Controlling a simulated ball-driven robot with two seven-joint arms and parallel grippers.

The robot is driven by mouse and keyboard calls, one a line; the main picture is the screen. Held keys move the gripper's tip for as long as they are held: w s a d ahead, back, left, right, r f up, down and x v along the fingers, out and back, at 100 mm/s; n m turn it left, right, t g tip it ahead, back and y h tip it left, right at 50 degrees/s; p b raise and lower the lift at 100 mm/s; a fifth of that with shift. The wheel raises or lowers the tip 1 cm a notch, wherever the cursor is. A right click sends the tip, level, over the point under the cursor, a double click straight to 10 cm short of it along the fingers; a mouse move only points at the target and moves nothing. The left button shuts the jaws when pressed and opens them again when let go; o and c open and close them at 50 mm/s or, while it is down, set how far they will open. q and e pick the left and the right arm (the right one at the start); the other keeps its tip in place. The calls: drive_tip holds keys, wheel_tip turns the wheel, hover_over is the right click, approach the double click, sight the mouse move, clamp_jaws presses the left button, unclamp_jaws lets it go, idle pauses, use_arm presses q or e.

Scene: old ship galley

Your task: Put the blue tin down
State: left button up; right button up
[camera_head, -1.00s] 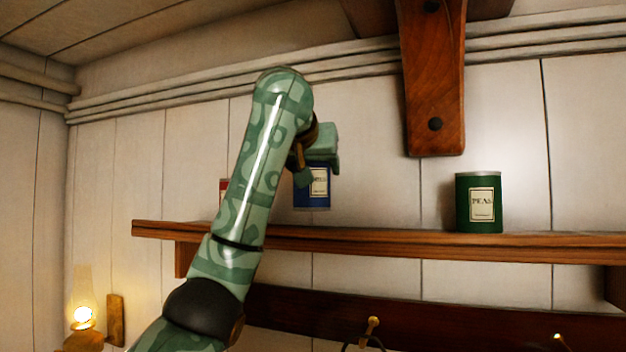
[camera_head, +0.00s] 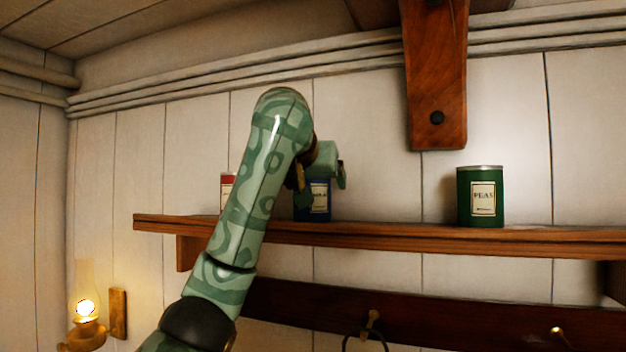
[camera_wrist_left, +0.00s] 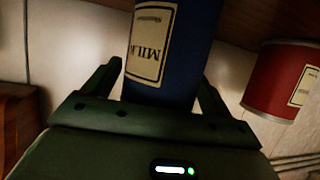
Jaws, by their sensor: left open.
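The blue tin (camera_head: 318,207) stands upright on the wooden shelf (camera_head: 420,238), its base at the shelf top. In the left wrist view the blue tin (camera_wrist_left: 185,50) with its "MILK" label lies between the fingers. My left gripper (camera_head: 318,185) is around the tin's upper part. In the left wrist view my left gripper (camera_wrist_left: 160,90) is open, with its fingers apart on either side of the tin. My left arm hides part of the tin in the head view. My right gripper is not in view.
A red tin (camera_head: 227,188) stands on the shelf left of the blue tin, partly behind my arm; it also shows in the left wrist view (camera_wrist_left: 278,80). A green peas tin (camera_head: 481,197) stands to the right. A wooden bracket (camera_head: 436,80) hangs above. A lit lamp (camera_head: 86,308) is lower left.

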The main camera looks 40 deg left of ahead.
use_arm(q)
drive_tip(key=shift+r, duration=0.2)
drive_tip(key=b+v, duration=1.1)
drive_tip(key=v, duration=0.1)
drive_tip(key=shift+w+f, duration=0.1)
